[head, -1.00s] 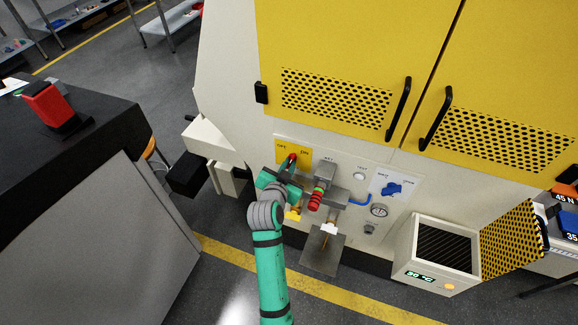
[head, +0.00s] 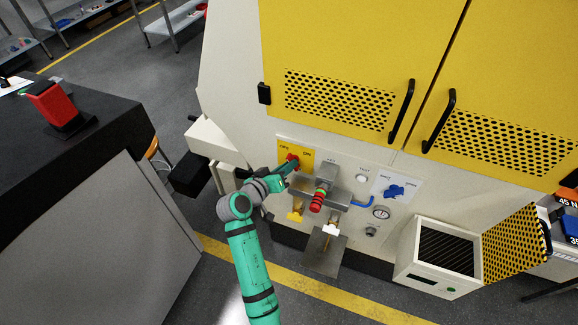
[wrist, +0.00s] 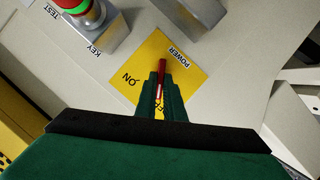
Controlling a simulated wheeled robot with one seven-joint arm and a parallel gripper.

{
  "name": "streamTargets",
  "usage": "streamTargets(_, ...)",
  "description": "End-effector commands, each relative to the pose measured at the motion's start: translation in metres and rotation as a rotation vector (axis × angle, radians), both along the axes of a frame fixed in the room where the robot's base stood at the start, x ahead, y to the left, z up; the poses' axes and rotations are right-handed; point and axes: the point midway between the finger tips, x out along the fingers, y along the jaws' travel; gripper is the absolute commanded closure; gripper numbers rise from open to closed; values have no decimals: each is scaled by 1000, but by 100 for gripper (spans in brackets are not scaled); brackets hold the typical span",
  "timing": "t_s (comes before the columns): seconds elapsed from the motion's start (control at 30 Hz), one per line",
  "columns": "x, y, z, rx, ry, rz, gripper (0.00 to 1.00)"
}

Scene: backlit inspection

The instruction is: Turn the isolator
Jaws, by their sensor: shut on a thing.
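The isolator is a red handle (head: 293,158) on a yellow plate (head: 306,167) marked ON and OFF, low on the machine's front panel. My gripper (head: 286,166) reaches it from the lower left. In the wrist view the green fingers (wrist: 160,92) are shut on the red handle (wrist: 162,68), whose end shows between and beyond them. POWER is readable beyond the handle on the yellow plate (wrist: 188,72), and ON to its left. OFF is partly hidden by the fingers. The handle's exact angle is hard to tell in the head view.
Right of the isolator are a grey bracket with a red and green key-switch part (head: 318,200), a blue knob (head: 394,191) and a gauge (head: 381,212). A yellow tap (head: 296,211) sits below. A dark-topped bench (head: 100,125) stands at left, with floor between.

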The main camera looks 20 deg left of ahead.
Motion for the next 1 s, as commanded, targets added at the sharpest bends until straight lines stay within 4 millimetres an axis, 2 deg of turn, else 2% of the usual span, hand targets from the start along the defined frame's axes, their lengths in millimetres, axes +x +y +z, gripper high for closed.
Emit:
streamTargets(0.4,0,1,-2,-176,7,-2,100)
streamTargets(0.93,0,1,-2,-198,9,-2,100)
streamTargets(1.0,0,1,-2,-198,9,-2,77)
